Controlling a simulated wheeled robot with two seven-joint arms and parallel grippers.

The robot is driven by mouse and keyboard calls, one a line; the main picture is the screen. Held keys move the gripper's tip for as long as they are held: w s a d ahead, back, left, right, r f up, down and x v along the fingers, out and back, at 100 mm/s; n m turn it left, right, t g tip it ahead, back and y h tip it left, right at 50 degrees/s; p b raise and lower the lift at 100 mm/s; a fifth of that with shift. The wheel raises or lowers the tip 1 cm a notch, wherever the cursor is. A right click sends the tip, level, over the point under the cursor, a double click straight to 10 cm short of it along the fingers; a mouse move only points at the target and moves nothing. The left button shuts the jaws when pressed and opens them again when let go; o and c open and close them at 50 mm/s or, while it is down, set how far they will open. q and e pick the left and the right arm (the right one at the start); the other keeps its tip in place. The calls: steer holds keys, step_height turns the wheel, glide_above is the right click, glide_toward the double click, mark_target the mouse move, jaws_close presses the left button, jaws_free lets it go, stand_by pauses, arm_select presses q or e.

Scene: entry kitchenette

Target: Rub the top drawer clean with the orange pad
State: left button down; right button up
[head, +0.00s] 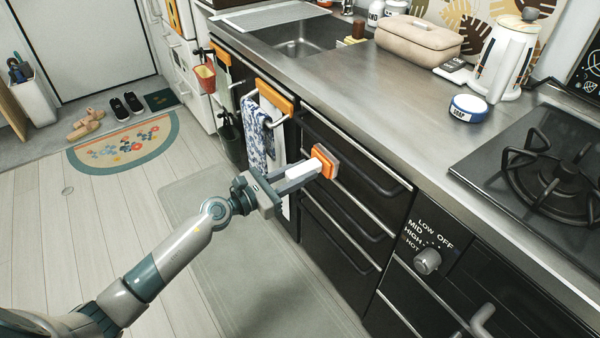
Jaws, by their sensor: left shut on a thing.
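The orange pad (325,160) has a white grip block (304,171) on its back. My left gripper (302,177) is shut on this white block and holds the pad upright, its face toward the black drawers. The drawer looks closed. My right gripper is not in view.
A patterned blue towel (257,135) hangs on a rail left of the drawers. The steel counter (370,85) overhangs above, with a stove (550,170) at right. Lower drawers have protruding handles. A grey mat (240,270) and open floor lie in front.

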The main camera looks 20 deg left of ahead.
arm_select(q)
steer(key=shift+w+d, duration=0.2)
steer(key=shift+w, duration=0.05)
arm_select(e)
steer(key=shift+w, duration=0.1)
arm_select(q)
steer(key=shift+w+d, duration=0.1)
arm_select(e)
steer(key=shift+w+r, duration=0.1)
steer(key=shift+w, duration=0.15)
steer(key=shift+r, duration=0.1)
arm_select(q)
steer(key=shift+s+d+r+p, duration=0.1)
steer(key=shift+s+d+p, duration=0.55)
steer(key=shift+p, duration=0.1)
steer(key=shift+s+d+p, duration=0.55)
steer(key=shift+s+d, duration=0.15)
steer(key=shift+d, duration=0.15)
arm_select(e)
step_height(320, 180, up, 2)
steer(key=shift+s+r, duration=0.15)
arm_select(q)
steer(key=shift+w, duration=0.1)
